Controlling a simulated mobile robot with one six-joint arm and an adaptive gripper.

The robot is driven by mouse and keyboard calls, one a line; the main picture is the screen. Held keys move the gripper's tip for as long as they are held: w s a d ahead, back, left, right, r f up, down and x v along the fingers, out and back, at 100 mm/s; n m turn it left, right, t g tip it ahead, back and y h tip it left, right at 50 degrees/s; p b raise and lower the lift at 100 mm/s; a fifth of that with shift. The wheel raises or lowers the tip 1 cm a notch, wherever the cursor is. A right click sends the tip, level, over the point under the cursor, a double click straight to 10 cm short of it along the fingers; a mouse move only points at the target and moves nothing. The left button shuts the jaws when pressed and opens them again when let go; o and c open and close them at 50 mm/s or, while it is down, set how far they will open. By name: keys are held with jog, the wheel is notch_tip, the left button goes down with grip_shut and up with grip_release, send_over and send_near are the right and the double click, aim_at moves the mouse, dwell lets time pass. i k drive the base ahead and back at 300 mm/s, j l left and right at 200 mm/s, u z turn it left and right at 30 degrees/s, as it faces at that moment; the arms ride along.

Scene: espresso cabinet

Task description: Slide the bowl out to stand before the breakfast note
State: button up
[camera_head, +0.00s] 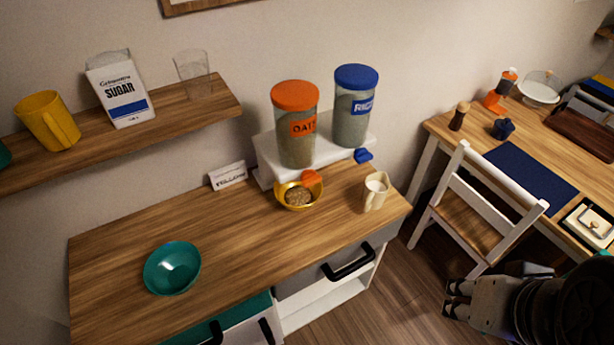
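A yellow bowl (286,202) with brown grain in it stands on the wooden cabinet top, under the front of the orange-lidded oats dispenser (297,135). An empty teal bowl (172,267) stands apart at the front left of the same top. A small white card (224,179) with dark print stands near the wall, left of the yellow bowl; its words are too small to read surely. My gripper (449,298) is at the lower right, over the floor and away from both bowls. Its two fingertips point left, apart, with nothing between them.
A blue-lidded dispenser (353,117) shares the white stand (267,157). A cream mug (375,191) stands at the cabinet's right end. A shelf (190,113) hangs above. A white chair (470,216) and table (480,140) are at right. The top's middle is clear.

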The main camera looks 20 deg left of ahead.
aim_at(292, 194)
jog(key=i+l, duration=0.9)
jog(key=u, duration=3.35)
jog(key=l, duration=0.1)
